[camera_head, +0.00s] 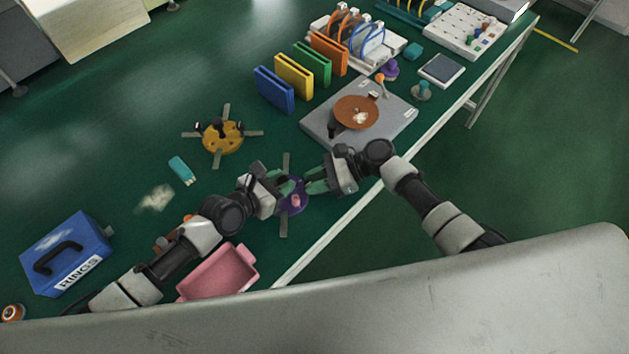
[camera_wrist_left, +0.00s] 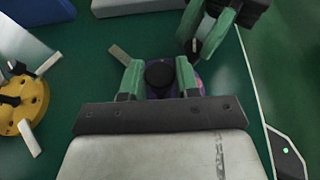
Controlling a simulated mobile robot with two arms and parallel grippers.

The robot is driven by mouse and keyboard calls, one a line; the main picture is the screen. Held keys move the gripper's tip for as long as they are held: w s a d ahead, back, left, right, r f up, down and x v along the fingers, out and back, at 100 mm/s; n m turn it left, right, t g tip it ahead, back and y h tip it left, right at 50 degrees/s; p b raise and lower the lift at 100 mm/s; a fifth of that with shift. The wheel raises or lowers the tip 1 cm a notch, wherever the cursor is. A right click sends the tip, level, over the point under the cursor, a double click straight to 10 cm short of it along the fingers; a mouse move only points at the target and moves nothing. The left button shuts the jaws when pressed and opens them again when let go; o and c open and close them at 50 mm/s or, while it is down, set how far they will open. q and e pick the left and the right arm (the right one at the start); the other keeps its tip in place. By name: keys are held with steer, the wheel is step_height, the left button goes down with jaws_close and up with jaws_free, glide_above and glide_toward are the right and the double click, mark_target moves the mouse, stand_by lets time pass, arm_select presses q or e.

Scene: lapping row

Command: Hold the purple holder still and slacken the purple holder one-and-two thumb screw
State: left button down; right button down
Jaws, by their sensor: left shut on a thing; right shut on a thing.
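The purple holder (camera_head: 293,198) lies on the green table, with pale flat arms sticking out; a little purple shows in the left wrist view (camera_wrist_left: 201,82). My left gripper (camera_head: 281,184) is shut on the holder's round black knob (camera_wrist_left: 160,73), with one green finger on each side. My right gripper (camera_head: 314,181) comes from the right at the holder's far right side; it also shows in the left wrist view (camera_wrist_left: 207,38). A small dark piece with a pale tip (camera_wrist_left: 195,46) shows between its fingers, apparently the thumb screw. The fingers hide much of the holder.
A yellow holder (camera_head: 222,138) with black knobs stands behind left. A grey plate (camera_head: 389,126) with a brown disc (camera_head: 355,112) lies behind right. A pink tray (camera_head: 219,271) and blue RINGS box (camera_head: 68,254) stand at front left. The table edge is close on the right.

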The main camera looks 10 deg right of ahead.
steer(key=n+g, duration=0.1)
steer(key=g, duration=0.1)
steer(key=n+g+h, duration=0.1)
steer(key=n+g, duration=0.3)
steer(key=shift+w+h, duration=0.3)
steer(key=shift+w, duration=0.1)
steer(key=shift+w+a+f+n+g+h, duration=0.1)
steer(key=shift+n+g+h, duration=0.35)
steer(key=shift+n+g, duration=0.25)
steer(key=shift+w+n+g+h, duration=0.1)
steer(key=shift+n+g+h, duration=0.35)
steer(key=shift+n+g, duration=0.2)
steer(key=shift+s+n, duration=0.1)
steer(key=shift+n, duration=0.15)
steer(key=shift+n+g+h, duration=0.3)
steer(key=shift+g, duration=0.05)
steer(key=c, duration=1)
jaws_free()
steer(key=shift+r, duration=5.05)
